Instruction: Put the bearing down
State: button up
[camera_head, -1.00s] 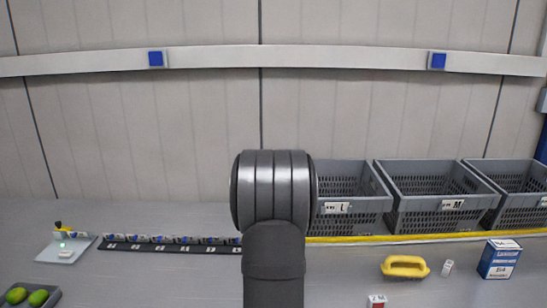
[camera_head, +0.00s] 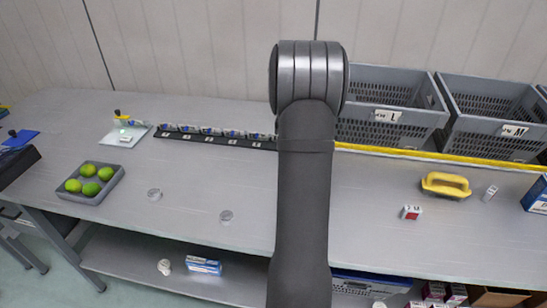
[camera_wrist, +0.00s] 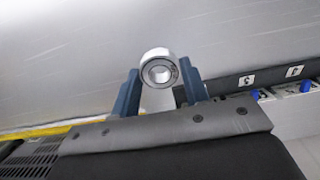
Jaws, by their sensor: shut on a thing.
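A silver ring-shaped bearing (camera_wrist: 160,70) shows in the wrist view, held between the tips of the two blue fingers of my gripper (camera_wrist: 160,88). My gripper is shut on it. The grey table top (camera_wrist: 70,60) lies behind the bearing; I cannot tell how far apart they are. In the head view my dark arm stands in the middle and hides the gripper and the bearing. The grey table (camera_head: 110,190) spreads on both sides of the arm.
A black numbered strip (camera_head: 215,138) holds several small parts.

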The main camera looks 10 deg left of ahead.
jog(key=a+f, duration=0.1)
jog(key=a, duration=0.1)
jog(key=w+a+f, duration=0.1)
jog(key=a, duration=0.1)
jog(key=w+a+f, duration=0.1)
jog(key=shift+a+f, duration=0.4)
jog(key=shift+f, duration=2)
jog(key=shift+f, duration=0.1)
jog(key=o, duration=1)
jog(key=shift+o, duration=0.5)
notch_tip(320, 180, up, 12)
